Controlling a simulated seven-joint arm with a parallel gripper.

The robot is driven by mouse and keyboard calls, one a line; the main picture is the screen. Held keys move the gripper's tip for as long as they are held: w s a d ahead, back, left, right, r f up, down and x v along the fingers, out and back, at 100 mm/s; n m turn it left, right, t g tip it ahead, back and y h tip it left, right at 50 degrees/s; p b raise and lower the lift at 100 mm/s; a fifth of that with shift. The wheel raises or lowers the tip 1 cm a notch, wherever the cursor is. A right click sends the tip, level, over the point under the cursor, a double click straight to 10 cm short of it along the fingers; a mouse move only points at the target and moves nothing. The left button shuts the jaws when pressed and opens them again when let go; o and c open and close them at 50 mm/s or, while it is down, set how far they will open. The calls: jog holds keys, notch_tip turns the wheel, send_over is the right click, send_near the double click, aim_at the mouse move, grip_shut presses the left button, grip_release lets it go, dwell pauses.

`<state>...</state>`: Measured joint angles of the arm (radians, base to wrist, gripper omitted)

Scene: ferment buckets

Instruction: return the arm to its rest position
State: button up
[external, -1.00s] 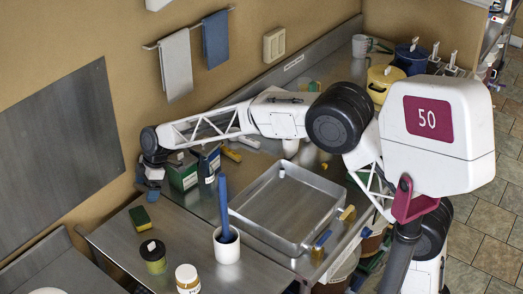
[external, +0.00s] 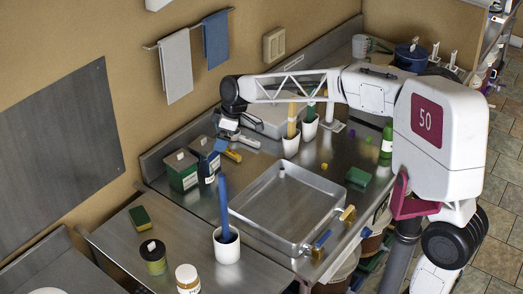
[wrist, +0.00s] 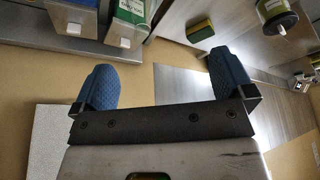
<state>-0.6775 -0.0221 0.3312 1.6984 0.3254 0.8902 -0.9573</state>
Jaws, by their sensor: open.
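My gripper (external: 224,140) hangs from the wrist end of my arm, just above and behind the green box (external: 182,172) and the blue container (external: 207,158) on the steel counter. In the wrist view its two blue fingers (wrist: 162,72) are spread wide apart with nothing between them. My arm reaches left across the back of the counter, with its forearm raised in front of the wall. The exact height of the fingers above the counter is hard to tell.
A metal tray (external: 258,236) lies mid-counter. Two white cups with utensils, one holding a yellow utensil (external: 291,147), stand behind it. A green bottle (external: 386,145) stands right. A white cup (external: 227,250) and jars (external: 153,256) stand in front. Towels (external: 176,66) hang on the wall.

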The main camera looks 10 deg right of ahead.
jog(key=s+d+r+m+t, duration=0.1)
jog(key=d+r+m, duration=0.15)
jog(key=d, duration=0.55)
jog(key=s+d+r+m, duration=0.1)
jog(key=d+r, duration=0.2)
jog(key=d, duration=0.5)
jog(key=s+d+r+m+t+h, duration=0.15)
jog(key=s+d+m, duration=0.4)
jog(key=d, duration=0.75)
jog(key=s+d+r+m+t+h, duration=0.1)
jog(key=s+d+r+m, duration=0.1)
jog(key=s+d, duration=0.9)
jog(key=s+d+f+m+t+h, duration=0.1)
jog(key=s+d+f+m, duration=0.15)
jog(key=s+d, duration=0.3)
jog(key=s+d+f+m+t+h, duration=0.1)
jog(key=s+d+f+m, duration=0.15)
jog(key=s+d, duration=0.3)
notch_tip(320, 180, down, 8)
jog(key=w+d+m+g, duration=0.1)
jog(key=g, duration=0.2)
jog(key=shift+w+d+f, duration=0.15)
jog(key=shift+w+f, duration=0.1)
jog(key=shift+w, duration=0.05)
